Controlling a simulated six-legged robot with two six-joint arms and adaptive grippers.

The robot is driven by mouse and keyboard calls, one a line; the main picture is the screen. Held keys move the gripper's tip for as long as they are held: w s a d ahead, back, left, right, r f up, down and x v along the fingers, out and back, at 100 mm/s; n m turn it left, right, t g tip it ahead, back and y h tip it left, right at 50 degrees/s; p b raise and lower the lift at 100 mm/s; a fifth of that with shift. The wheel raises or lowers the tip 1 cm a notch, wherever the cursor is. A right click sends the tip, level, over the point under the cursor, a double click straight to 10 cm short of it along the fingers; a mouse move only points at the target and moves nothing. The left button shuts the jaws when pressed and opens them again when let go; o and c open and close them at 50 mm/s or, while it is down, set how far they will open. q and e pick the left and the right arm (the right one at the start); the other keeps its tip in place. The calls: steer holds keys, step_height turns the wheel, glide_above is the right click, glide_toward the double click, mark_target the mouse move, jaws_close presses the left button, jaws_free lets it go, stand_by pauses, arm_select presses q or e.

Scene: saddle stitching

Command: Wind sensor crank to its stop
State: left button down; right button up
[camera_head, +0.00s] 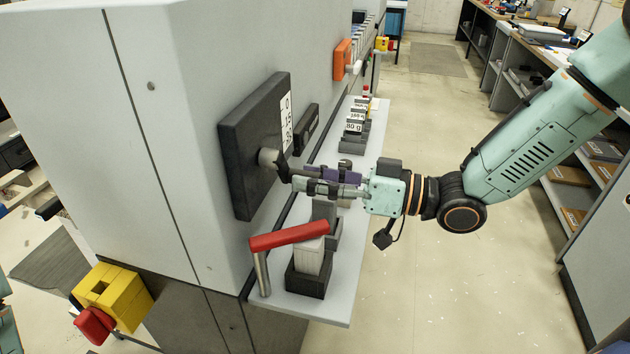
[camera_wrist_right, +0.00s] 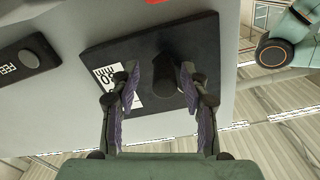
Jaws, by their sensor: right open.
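A black plate (camera_head: 243,150) with a white number scale (camera_head: 286,118) is mounted on the machine's grey side. A short round crank knob (camera_head: 268,157) sticks out from it; I cannot make out a crank arm. My right gripper (camera_head: 296,177) is in front of the plate with its fingers pointing at the knob. In the right wrist view the dark knob (camera_wrist_right: 165,72) shows between the two spread fingers of the gripper (camera_wrist_right: 158,78). The fingers are open; whether either one touches the knob I cannot tell. My left gripper is out of view.
A grey shelf (camera_head: 330,308) below carries a red bar (camera_head: 290,236) on a metal post, a card stack (camera_head: 312,258) in a dark holder and labelled blocks (camera_head: 354,128). A yellow box with a red knob (camera_head: 112,292) is at lower left. The aisle floor (camera_head: 420,120) is clear.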

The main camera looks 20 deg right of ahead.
steer(key=shift+s+a+r, duration=0.15)
steer(key=shift+s+r, duration=0.05)
steer(key=shift+s, duration=0.2)
steer(key=shift+w+f, duration=0.15)
steer(key=shift+w, duration=0.2)
steer(key=c, duration=0.5)
steer(key=shift+s, duration=0.2)
steer(key=c, duration=0.4)
steer(key=shift+w, duration=0.15)
jaws_close()
